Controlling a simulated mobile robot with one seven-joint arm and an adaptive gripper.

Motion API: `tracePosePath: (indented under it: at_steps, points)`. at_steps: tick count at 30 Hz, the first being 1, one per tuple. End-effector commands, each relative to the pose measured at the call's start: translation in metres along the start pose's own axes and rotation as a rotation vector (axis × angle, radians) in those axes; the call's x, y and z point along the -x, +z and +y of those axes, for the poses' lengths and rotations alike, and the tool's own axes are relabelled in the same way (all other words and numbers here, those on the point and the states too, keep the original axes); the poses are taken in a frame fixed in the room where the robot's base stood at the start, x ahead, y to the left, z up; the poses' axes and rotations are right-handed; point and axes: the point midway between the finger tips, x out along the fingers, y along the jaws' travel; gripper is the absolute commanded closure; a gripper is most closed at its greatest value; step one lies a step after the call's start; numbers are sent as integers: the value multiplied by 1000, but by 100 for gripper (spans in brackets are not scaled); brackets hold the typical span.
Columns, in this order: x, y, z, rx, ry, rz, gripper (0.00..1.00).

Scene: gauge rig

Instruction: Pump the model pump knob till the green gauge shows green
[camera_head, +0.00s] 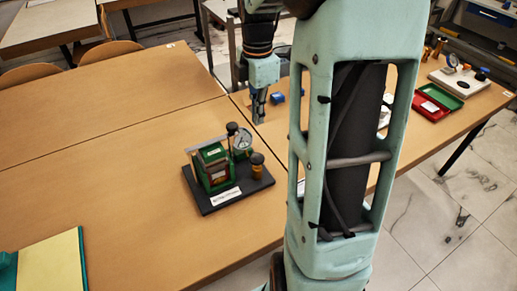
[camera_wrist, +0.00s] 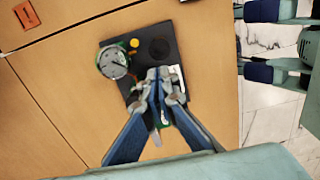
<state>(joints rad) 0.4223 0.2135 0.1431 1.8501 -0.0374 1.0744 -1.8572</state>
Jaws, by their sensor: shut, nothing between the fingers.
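The model pump stands on a black base plate (camera_head: 225,197) on the table, with a green block body (camera_head: 213,167), a white-faced gauge with a green rim (camera_head: 242,139) and a white label in front. A black knob (camera_head: 232,129) tops a stem between body and gauge. A second dark-topped brass knob (camera_head: 257,160) stands at the front right. The gauge (camera_wrist: 113,62) also shows in the wrist view; its reading is too small to tell. My gripper (camera_head: 259,118) is shut and empty, pointing down behind and right of the gauge. In the wrist view its fingertips (camera_wrist: 159,76) hide part of the pump.
A yellow-and-green folder-like item (camera_head: 50,265) lies at the front left. A small blue object (camera_head: 277,97) lies behind my gripper. An open red-and-green case (camera_head: 435,105) and another gauge rig (camera_head: 462,80) sit at the right. The table left of the pump is clear.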

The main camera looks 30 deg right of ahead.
Motion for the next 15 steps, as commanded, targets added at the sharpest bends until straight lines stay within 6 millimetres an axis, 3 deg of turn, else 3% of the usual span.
tracePosePath:
  at_steps: [15]
  points:
    - [-10, -2, 0, 14, -3, 5, 100]
